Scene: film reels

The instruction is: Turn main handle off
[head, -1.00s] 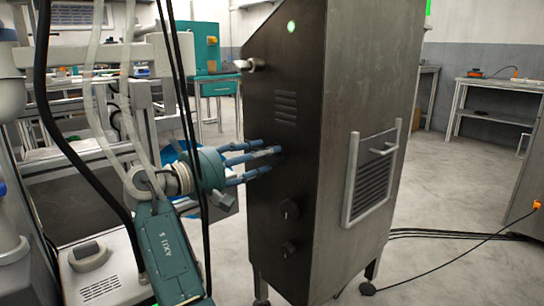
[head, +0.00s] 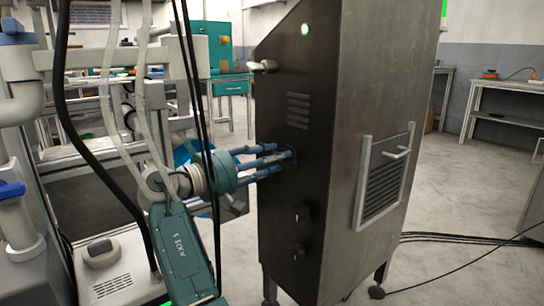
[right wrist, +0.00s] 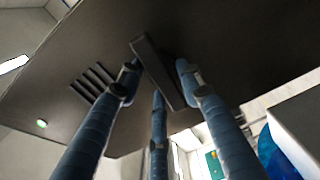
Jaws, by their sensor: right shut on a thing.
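The dark metal cabinet (head: 330,200) stands upright in the middle of the head view, with a lit green lamp (head: 305,29) near its top. My right gripper (head: 282,157) reaches its dark front face from the left, its blue fingers level with the middle of the panel. In the right wrist view a dark bar-shaped handle (right wrist: 158,72) sits between the fingers of the right gripper (right wrist: 160,80), slanted in the picture. The gripper is shut on this handle. In the head view the fingers mostly hide the handle. My left gripper is not in view.
Two dark knobs sit below on the panel, an upper one (head: 300,213) and a lower one (head: 298,252). A vented side panel (head: 384,178) has a bar handle. Black cables (head: 460,240) lie on the floor at right. A workbench (head: 500,88) stands behind.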

